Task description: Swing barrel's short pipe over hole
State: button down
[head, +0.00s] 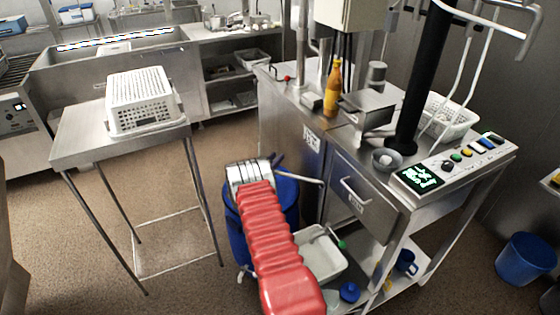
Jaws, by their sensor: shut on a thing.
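A blue barrel (289,193) stands on the floor beside the steel cart, partly hidden behind my red-sleeved arm. A pale, thin pipe (303,178) reaches out to the right above the barrel, with a dark piece near its left end. My gripper (262,163) is over the barrel's top at the end of the arm. It is shut on a part there, which looks like the barrel's short pipe, but the fingertips and the grip are mostly hidden. A small white fitting (243,272) shows low at the barrel's left. I cannot make out a hole.
The steel cart (372,199) with drawer, bottle (333,87) and control panel (447,167) stands close on the right. A white tray (319,255) is on its lower shelf. A steel table (75,145) with a perforated basket (141,97) stands left. Floor between is clear.

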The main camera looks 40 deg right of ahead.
jog(key=shift+s+d, duration=0.25)
jog(key=shift+d, duration=0.15)
jog(key=c, duration=1.8)
grip_release()
jog(key=shift+c, duration=0.2)
jog(key=o, duration=0.4)
jog(key=shift+w+a, duration=0.15)
jog(key=shift+w, duration=0.05)
jog(key=v, duration=1.4)
jog(key=shift+w+f, duration=0.1)
